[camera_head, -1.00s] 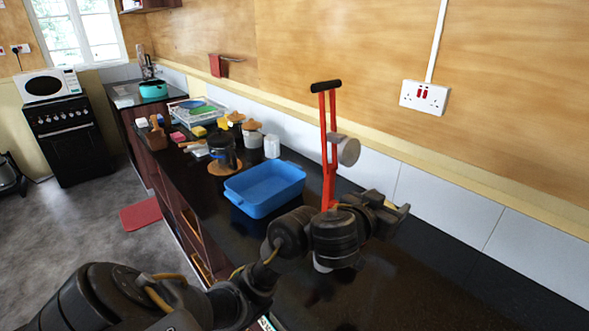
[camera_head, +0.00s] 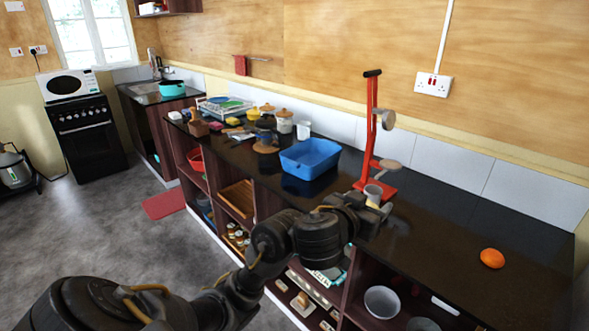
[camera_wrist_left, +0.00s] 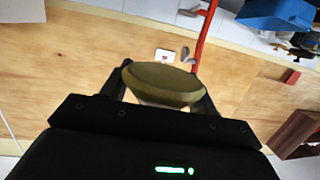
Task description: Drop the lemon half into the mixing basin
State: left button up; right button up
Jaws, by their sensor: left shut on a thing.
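My left gripper (camera_head: 370,206) is above the dark counter, in front of the red press stand. In the left wrist view, its fingers (camera_wrist_left: 160,92) are shut on a rounded olive-yellow piece, which I take as the lemon half (camera_wrist_left: 162,82). In the head view the held piece is small and partly hidden by the gripper. The blue rectangular basin (camera_head: 308,158), which I take as the mixing basin, stands on the counter to the left of and beyond the gripper. Its inside is only partly visible. My right gripper is out of view.
The tall red press stand (camera_head: 371,120) rises between the gripper and the wall, right of the basin. An orange (camera_head: 492,258) lies on the open counter at right. Jars (camera_head: 284,120) and boards crowd beyond the basin. A grey bowl (camera_head: 382,301) sits on a lower shelf.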

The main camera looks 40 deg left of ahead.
aim_at(307, 164)
jog(key=u, duration=0.35)
jog(key=i, duration=0.45)
jog(key=u, duration=0.4)
